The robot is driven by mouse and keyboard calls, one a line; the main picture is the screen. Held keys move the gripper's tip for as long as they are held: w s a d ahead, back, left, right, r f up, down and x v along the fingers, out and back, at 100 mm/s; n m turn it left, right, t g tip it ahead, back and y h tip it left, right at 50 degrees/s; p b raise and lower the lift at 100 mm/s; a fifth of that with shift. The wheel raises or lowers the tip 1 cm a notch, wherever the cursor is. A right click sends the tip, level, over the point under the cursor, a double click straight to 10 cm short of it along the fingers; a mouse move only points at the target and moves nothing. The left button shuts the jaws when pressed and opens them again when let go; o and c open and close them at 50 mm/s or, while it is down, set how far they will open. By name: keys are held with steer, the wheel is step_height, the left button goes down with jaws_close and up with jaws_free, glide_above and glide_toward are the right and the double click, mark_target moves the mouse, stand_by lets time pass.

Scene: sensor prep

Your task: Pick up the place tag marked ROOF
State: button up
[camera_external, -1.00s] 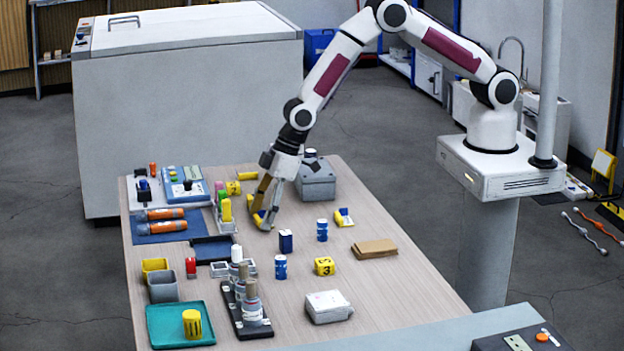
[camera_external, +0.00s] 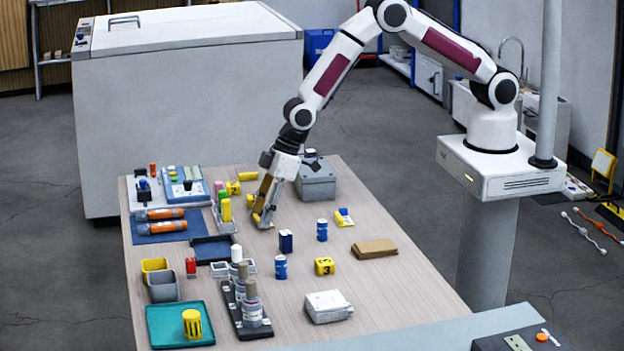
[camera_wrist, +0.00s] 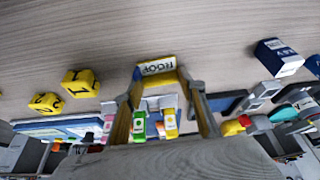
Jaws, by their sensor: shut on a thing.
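The place tag (camera_wrist: 157,68) is a small yellow block with a white label that appears to read ROOF. In the wrist view it sits at the top middle, between my two fingertips. My gripper (camera_wrist: 161,90) is shut on it. In the external view my gripper (camera_external: 264,221) points down at the tabletop near the middle of the table, and its fingers hide most of the tag. I cannot tell whether the tag touches the table.
Yellow numbered cubes (camera_wrist: 80,83) lie to the left in the wrist view. A dark blue box (camera_external: 286,241) stands just in front of my gripper. Another yellow, blue and white piece (camera_external: 344,217) lies to the right. A grey box (camera_external: 316,183) stands behind. Bare tabletop lies between them.

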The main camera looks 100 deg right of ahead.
step_height(320, 180, up, 10)
stand_by(0.7)
